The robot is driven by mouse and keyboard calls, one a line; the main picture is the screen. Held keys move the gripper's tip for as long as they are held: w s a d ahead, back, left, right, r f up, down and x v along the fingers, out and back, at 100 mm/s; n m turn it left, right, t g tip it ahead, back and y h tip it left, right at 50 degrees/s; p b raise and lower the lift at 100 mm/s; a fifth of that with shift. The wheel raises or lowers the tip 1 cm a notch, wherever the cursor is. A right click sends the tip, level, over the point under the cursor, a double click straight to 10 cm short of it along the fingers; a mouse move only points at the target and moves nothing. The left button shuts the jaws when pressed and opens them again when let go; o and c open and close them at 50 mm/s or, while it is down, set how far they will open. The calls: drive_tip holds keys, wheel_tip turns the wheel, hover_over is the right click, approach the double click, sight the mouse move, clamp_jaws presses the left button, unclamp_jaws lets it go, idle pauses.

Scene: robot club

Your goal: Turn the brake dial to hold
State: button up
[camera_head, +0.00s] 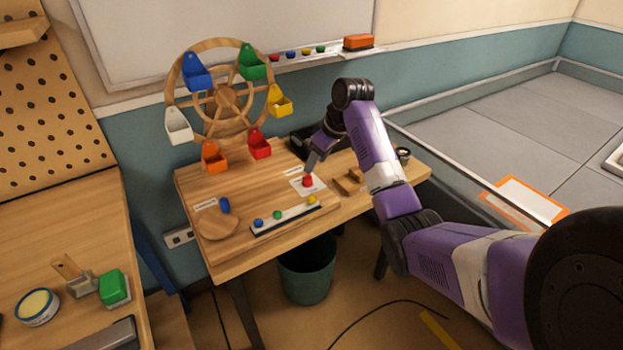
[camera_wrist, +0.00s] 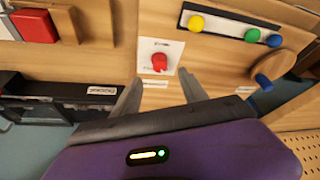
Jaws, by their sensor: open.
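The red brake dial (camera_head: 307,181) sits on a white plate on the wooden desk, near its middle. In the wrist view the red dial (camera_wrist: 159,62) lies just beyond my gripper (camera_wrist: 158,88), between the lines of its two fingers. The fingers are apart with nothing between them, and I see no contact with the dial. In the head view my gripper (camera_head: 312,166) points down at the dial from above. The labels on the plate are too small to read.
A strip with blue, green and yellow knobs (camera_head: 278,216) lies in front of the dial. A round wooden disc with a blue handle (camera_head: 225,206) is at left. A wooden wheel with coloured buckets (camera_head: 222,101) stands behind. Wooden blocks (camera_head: 349,182) and a black box (camera_wrist: 62,112) are close by.

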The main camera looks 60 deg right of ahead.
sight(308, 177)
drive_tip(key=x, duration=0.7)
drive_tip(key=shift+w+f, duration=0.1)
drive_tip(key=shift+f, duration=0.25)
clamp_jaws()
